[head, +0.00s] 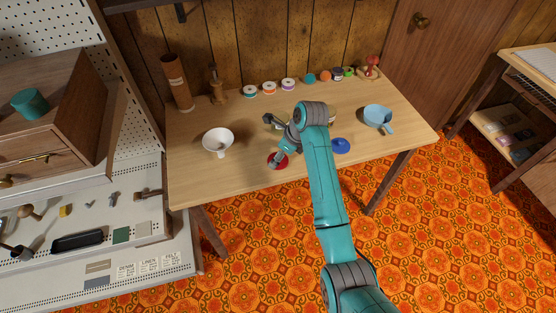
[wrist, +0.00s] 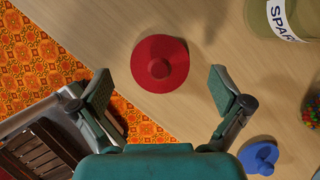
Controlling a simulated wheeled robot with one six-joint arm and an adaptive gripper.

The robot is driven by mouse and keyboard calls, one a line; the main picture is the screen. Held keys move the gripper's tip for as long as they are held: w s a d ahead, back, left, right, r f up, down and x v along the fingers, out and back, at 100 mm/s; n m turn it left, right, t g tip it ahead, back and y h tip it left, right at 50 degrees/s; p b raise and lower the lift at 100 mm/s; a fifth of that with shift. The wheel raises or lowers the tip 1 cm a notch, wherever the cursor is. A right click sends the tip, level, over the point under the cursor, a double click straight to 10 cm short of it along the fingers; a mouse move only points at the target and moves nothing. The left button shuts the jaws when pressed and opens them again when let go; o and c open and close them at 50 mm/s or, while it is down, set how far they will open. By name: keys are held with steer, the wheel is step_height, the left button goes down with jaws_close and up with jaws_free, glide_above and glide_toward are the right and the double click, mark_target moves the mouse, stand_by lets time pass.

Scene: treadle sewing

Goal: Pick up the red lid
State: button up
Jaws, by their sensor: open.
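The red lid (wrist: 160,64) lies on the wooden table near its front edge, round with a small raised knob in the middle. In the head view the red lid (head: 278,161) is partly covered by my gripper. My gripper (wrist: 163,88) is open and empty, with one finger on each side of the lid in the wrist view. The lid lies slightly beyond the fingertips there. My gripper (head: 279,152) is above the lid in the head view; whether it touches the lid cannot be told.
A blue lid (head: 340,146) lies right of my arm. A white funnel-like bowl (head: 218,142) stands left and a blue cup (head: 378,117) right. A labelled jar (wrist: 285,18) is close by in the wrist view. Several spools (head: 269,88) line the back. The table's front left is clear.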

steer(key=shift+x, duration=1.05)
steer(key=c, duration=0.9)
steer(key=shift+s, duration=0.1)
steer(key=shift+c, duration=1.4)
steer(key=shift+f, duration=0.1)
